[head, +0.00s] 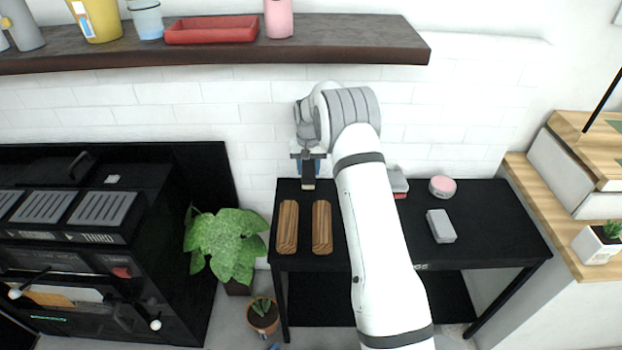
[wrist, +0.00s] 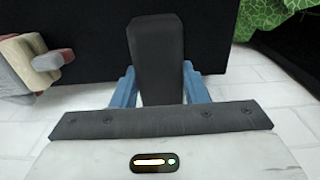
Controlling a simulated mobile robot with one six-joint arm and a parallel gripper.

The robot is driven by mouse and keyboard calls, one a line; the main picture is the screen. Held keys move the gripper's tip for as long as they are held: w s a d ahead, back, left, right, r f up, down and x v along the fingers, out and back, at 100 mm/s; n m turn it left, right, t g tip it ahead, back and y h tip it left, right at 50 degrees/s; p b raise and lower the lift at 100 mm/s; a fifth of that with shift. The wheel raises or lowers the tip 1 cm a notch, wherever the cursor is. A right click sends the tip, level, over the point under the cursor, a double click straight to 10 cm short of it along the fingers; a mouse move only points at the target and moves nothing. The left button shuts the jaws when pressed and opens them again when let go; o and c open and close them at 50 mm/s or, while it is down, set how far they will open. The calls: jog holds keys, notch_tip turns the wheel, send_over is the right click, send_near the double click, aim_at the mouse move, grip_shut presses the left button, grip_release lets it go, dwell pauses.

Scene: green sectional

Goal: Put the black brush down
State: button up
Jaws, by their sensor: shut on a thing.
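My gripper (head: 308,157) is at the back left of the black table (head: 380,243), with its blue fingers closed on the black brush (head: 309,182). The brush hangs below the fingers near the table's back edge; I cannot tell whether it touches the top. In the wrist view the brush (wrist: 155,50) is a dark upright block between the two blue fingers of my gripper (wrist: 158,85). The part of the brush between the fingers is partly hidden.
Two striped wooden blocks (head: 287,227) (head: 321,227) lie just in front. A grey block (head: 440,226), a pink round tin (head: 442,186) and a grey-and-red item (head: 398,182) are to the right. A dark shelf (head: 220,45) hangs above. A leafy plant (head: 222,243) stands left.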

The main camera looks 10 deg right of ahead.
aim_at(310, 167)
jog(key=shift+d+f, duration=0.2)
jog(key=shift+f, duration=1.1)
jog(key=shift+d+f, duration=0.15)
jog(key=shift+f, duration=1.15)
jog(key=o, duration=1.2)
jog(key=shift+r, duration=0.15)
jog(key=r, duration=1.2)
jog(key=shift+s, duration=0.25)
jog(key=shift+a, duration=0.1)
